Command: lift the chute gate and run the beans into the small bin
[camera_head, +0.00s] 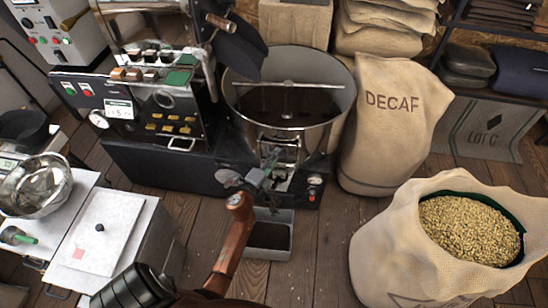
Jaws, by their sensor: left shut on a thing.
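The round metal cooling drum (340,100) stands at the centre back with dark beans in it and a stirring bar across. The metal chute gate (283,148) is at its front, partly hidden by my gripper. My left gripper (268,170) reaches up from the bottom left and is shut at the front of the chute, apparently on the gate's handle; the fingers hide the exact grip. The small grey bin (287,252) stands on the floor below the chute, with dark contents inside. My right gripper is not in view.
The roaster (165,100) stands at the left. A DECAF sack (390,130) and an open sack of pale beans (400,255) stand at the right. Wooden floor is clear between.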

